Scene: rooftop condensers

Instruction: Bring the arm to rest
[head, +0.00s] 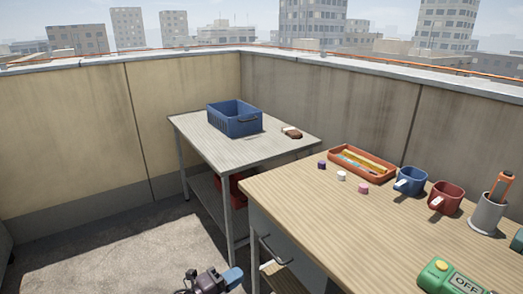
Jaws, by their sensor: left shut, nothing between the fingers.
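My left gripper (192,281) shows at the bottom edge of the head view, low in front of the tables, with part of my dark arm and a blue piece beside it. Its fingers are small in the picture. It is shut with nothing in it and touches nothing that I can see. Most of the left arm is below the picture. My right gripper is not in view.
The wooden table (330,220) is right of the gripper, with an orange tray (391,174), blue mug (410,181), red mug (446,198), grey cup (487,214) and green OFF box (450,278). A grey table (205,140) holds a blue crate (234,122). Floor at left is clear.

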